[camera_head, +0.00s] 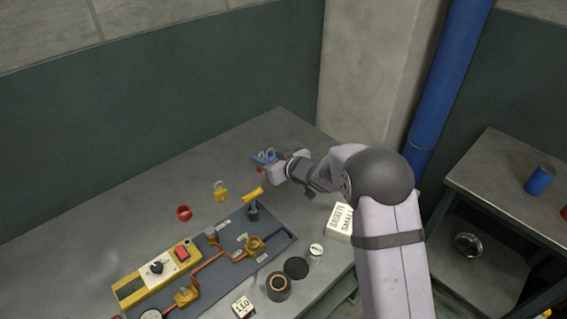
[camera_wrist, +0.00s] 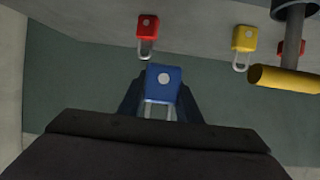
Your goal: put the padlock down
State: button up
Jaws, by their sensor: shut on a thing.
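My gripper (camera_head: 273,162) is over the back right part of the grey table, shut on a blue padlock (camera_head: 266,155). In the wrist view the blue padlock (camera_wrist: 163,79) sits between the two fingers, its shackle toward the palm. I cannot tell whether it touches the table. A red padlock (camera_wrist: 148,27) lies just beyond it in the wrist view; in the head view it is mostly hidden by my gripper. A yellow padlock (camera_head: 220,192) is on the table to the left, and also shows in the wrist view (camera_wrist: 244,39).
A valve with a yellow handle (camera_head: 253,194) stands on the dark panel (camera_head: 279,237) in front of my gripper. A white labelled box (camera_head: 339,222) is at the right. The table's back left is clear.

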jog(key=w+d+r+m+t+h, duration=0.1)
jog(key=d+r+m+h, duration=0.15)
jog(key=d, duration=0.95)
jog(key=w+d+r+m+t+h, duration=0.1)
jog(key=d+r, duration=0.3)
jog(key=d, duration=0.8)
jog(key=w+d+r+m+t+h, duration=0.1)
jog(key=d+r+m+h, duration=0.15)
jog(key=d, duration=0.85)
jog(key=shift+s+a+f+n+y+p, duration=0.2)
jog(key=shift+s+a+f+n+y, duration=0.25)
jog(key=shift+f, duration=1.4)
jog(key=shift+s+a+f+n+y+p, duration=0.2)
jog(key=shift+s+a+f+n+y, duration=0.25)
jog(key=shift+f, duration=1.4)
jog(key=shift+s+a+f+n+y+p, duration=0.25)
jog(key=shift+a+f, duration=0.35)
jog(key=shift+f, duration=1.25)
jog(key=shift+f, duration=0.1)
